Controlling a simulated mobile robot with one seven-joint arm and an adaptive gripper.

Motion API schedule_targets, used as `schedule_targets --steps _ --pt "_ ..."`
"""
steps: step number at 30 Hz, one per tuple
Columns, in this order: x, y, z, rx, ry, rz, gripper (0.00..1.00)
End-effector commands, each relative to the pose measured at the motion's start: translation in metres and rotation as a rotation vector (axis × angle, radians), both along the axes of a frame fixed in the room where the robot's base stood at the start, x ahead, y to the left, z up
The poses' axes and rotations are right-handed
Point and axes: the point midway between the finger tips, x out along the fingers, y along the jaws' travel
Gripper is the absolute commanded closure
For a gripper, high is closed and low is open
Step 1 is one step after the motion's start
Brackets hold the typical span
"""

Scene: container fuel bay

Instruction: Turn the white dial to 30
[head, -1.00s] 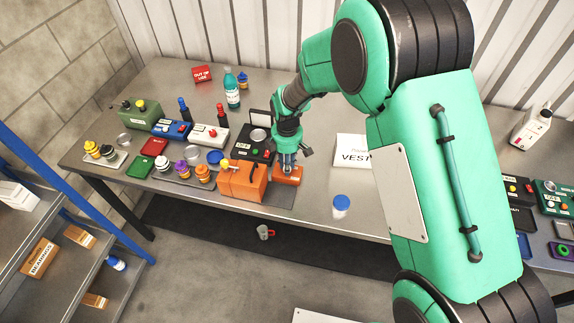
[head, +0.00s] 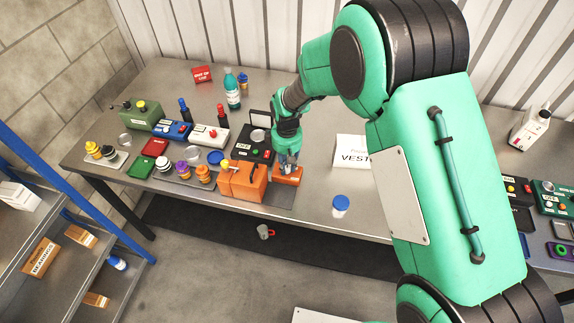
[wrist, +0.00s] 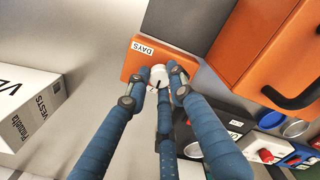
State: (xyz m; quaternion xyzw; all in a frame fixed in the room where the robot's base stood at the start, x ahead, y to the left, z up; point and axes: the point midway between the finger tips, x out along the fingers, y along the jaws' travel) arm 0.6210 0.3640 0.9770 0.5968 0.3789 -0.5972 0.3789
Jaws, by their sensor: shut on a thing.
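The white dial (wrist: 159,74) sits on an orange box (wrist: 133,67) with a label reading DAYS (wrist: 143,47). In the wrist view, my gripper (wrist: 160,78) has its blue fingers shut around the dial. A short dark mark shows on the dial, but no number can be read. In the head view, the small orange box (head: 289,178) stands near the front of the bench, and my gripper (head: 288,167) comes down on it from above. The dial is hidden there by the fingers.
A larger orange box with a black handle (head: 245,182) stands close on the left. A black device with a raised lid (head: 256,147) is behind it. A white VEST box (head: 353,150) stands to the right, and a blue-lidded jar (head: 341,205) in front. Bench (head: 305,208) between is clear.

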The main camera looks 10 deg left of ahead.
Motion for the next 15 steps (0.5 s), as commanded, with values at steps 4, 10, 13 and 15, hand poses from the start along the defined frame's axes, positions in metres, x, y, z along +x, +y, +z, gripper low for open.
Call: schedule_targets --steps 4,10,13,15 --pt "0.0003 0.0007 0.0008 0.002 -0.001 -0.138 1.00" --pt "0.0010 0.0010 0.0014 0.002 -0.002 -0.328 1.00" --pt "0.0010 0.0010 0.0013 0.002 -0.002 -0.421 1.00" --pt "0.0010 0.0009 0.0012 0.002 -0.002 -0.483 1.00"
